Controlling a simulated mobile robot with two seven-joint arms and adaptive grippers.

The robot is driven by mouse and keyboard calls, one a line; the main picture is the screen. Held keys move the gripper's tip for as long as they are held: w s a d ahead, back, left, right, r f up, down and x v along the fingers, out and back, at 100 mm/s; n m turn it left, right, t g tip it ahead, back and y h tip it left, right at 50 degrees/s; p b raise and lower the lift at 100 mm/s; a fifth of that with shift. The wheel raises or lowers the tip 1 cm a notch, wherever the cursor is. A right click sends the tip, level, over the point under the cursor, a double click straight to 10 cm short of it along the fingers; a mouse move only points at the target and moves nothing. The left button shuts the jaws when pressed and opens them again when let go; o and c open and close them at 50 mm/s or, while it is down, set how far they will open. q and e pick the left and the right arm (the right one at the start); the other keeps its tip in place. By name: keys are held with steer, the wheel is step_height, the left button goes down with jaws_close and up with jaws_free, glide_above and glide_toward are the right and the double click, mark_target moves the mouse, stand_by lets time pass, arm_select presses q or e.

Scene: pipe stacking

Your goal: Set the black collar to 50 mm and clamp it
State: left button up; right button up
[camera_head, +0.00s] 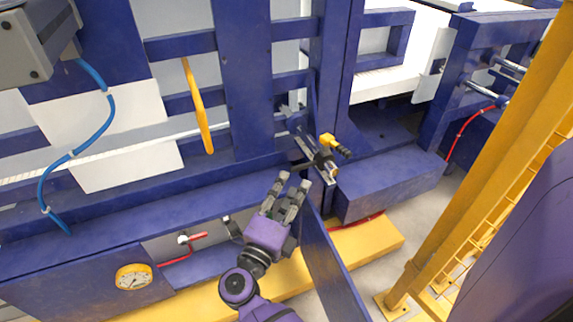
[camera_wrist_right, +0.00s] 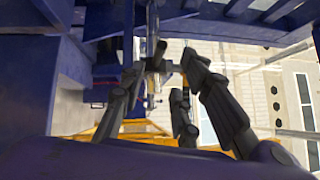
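A metal rail (camera_head: 302,143) is fixed to the blue frame. A dark collar-like part (camera_head: 325,160) sits on it, with a yellow knob (camera_head: 327,140) and a black-ended handle beside it. Any scale marks are too small to read. My right gripper (camera_head: 294,181) is just below and left of this part. Its fingers are spread, with nothing visible between them in the head view. In the right wrist view, the fingers of my right gripper (camera_wrist_right: 160,68) stand apart, and a dark crosspiece on a post (camera_wrist_right: 155,62) shows between their tips; contact is unclear. My left gripper is not in view.
Blue beams surround the rail, and a blue box-shaped beam (camera_head: 388,187) lies to its right. A blue upright plate (camera_head: 330,265) stands right of my forearm.

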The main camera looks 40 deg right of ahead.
mark_target(300, 167)
steer(key=x, duration=0.8)
steer(key=shift+w+a+f+b, duration=0.15)
steer(key=shift+w+a+b, duration=0.05)
steer(key=shift+w+b, duration=0.15)
steer(key=shift+c, duration=0.2)
jaws_close()
